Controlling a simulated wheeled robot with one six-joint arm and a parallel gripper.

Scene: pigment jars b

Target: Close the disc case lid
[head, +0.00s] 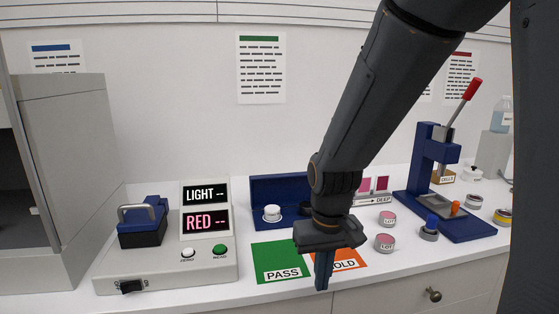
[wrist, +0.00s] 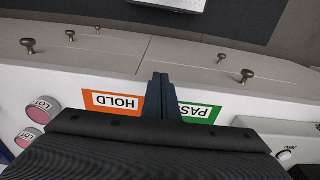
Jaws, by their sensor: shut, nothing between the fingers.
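What looks like the disc case (head: 255,224) is a blue case on the counter, left of my arm. Its blue lid (head: 283,187) stands upright at the back, so the case is open. A white disc (head: 272,212) sits at its left, and a dark round shape shows at its right. My arm covers the case's right end. My gripper (head: 322,284) is shut and empty, pointing down in front of the case, over the counter's front between the PASS and HOLD cards. The wrist view also shows its closed fingers (wrist: 160,80); the case is not visible there.
The green PASS card (head: 282,250) and orange HOLD card (head: 350,262) lie near the counter's front edge. A meter (head: 165,275) with a blue-lidded block stands left. Pink-topped jars (head: 385,243) and a blue lever press (head: 445,215) stand right.

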